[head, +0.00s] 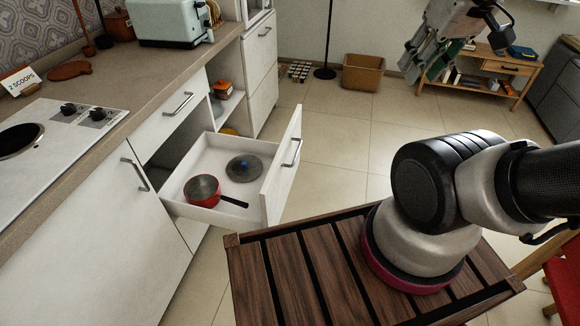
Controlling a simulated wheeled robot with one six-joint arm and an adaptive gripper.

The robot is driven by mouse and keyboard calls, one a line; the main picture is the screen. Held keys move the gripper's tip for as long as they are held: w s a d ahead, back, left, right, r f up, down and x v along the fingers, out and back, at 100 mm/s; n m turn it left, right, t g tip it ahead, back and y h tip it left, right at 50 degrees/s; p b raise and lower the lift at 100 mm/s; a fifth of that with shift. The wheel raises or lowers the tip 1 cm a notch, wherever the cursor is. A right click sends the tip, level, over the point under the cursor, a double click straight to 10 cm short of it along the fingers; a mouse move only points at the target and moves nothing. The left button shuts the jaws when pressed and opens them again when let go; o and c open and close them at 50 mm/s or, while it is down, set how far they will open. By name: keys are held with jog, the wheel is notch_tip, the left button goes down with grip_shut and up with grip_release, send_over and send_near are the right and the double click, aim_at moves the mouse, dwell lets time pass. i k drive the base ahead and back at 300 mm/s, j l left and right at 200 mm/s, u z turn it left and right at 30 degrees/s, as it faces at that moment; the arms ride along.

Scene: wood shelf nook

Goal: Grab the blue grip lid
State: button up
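The lid (239,175) lies flat in the open white drawer (262,204). It is a dark grey round disc with a small blue grip (243,163) on top. A red pot (203,191) with a black handle sits in the same drawer, in front and to the left of the lid. My gripper (413,68) is raised at the upper right, well away from the drawer and pointing downward. It appears empty, and the gap between its fingers cannot be made out clearly from this angle.
The drawer front (282,167) stands pulled out into the floor space. A counter (110,75) with a toaster (172,20) runs along the left. A slatted wooden top (300,270) lies beneath my arm's base. A cardboard box (363,73) and low wooden shelf (478,74) stand at the back.

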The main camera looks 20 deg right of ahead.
aim_at(244, 168)
jog(key=i+l+u, duration=0.55)
jog(key=l+u, duration=0.15)
jog(key=u, duration=0.15)
jog(key=i+l+u, duration=0.15)
jog(key=l+u, duration=0.25)
